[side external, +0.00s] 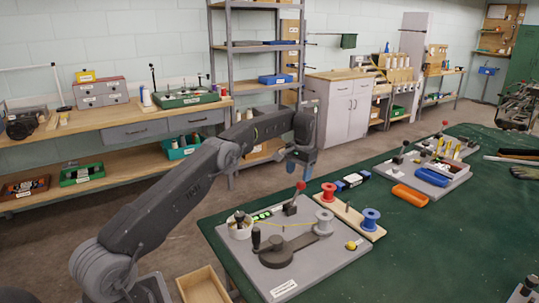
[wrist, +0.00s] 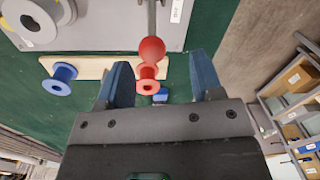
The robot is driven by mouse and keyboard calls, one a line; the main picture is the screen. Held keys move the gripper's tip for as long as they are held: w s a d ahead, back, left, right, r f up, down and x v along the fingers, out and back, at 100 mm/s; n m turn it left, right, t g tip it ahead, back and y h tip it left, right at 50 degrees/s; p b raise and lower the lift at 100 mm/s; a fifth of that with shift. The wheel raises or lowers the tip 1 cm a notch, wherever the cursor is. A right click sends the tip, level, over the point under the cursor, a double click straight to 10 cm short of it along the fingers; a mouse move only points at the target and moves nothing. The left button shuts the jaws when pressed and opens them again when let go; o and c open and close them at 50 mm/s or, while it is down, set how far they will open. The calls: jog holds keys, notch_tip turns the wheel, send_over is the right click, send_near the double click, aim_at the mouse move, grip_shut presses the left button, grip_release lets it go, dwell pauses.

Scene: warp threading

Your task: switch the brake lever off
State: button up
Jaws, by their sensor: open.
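The likely brake lever (side external: 298,198) stands on the grey board (side external: 340,262), with a red ball knob on a thin grey rod. In the side view it leans up and to the right. In the wrist view the red knob (wrist: 152,50) shows between the fingers' lines, its rod (wrist: 152,18) running to the top edge. My gripper (side external: 298,166) hangs above and behind the lever, pointing down. Its two blue fingers (wrist: 161,70) are apart with nothing held. The knob appears beyond the fingertips, and I cannot tell the exact gap. The lever's base is hidden in the wrist view.
A wooden strip (side external: 345,213) with red and blue spools lies beside the board.

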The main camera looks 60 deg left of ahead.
jog(key=s+a+r, duration=0.6)
jog(key=s, duration=0.2)
jog(key=shift+a+r, duration=0.15)
jog(key=shift+a, duration=0.25)
jog(key=s+d+r+t, duration=0.1)
jog(key=s+d+r, duration=0.25)
jog(key=d, duration=0.25)
jog(key=s+d+r+m+t, duration=0.1)
jog(key=s+d+r, duration=0.2)
jog(key=d+r, duration=0.3)
jog(key=s+d+r+t, duration=0.1)
jog(key=s+d+r, duration=0.25)
jog(key=d, duration=0.35)
jog(key=s+d+f+m+t, duration=0.1)
jog(key=s+d+f, duration=0.1)
jog(key=s+d, duration=0.5)
jog(key=s+d+f+m+t, duration=0.1)
jog(key=s+d, duration=0.5)
jog(key=s, duration=0.8)
jog(key=shift+d+f+t+h, duration=0.35)
jog(key=shift+f+t+h, duration=0.05)
jog(key=shift+f, duration=0.4)
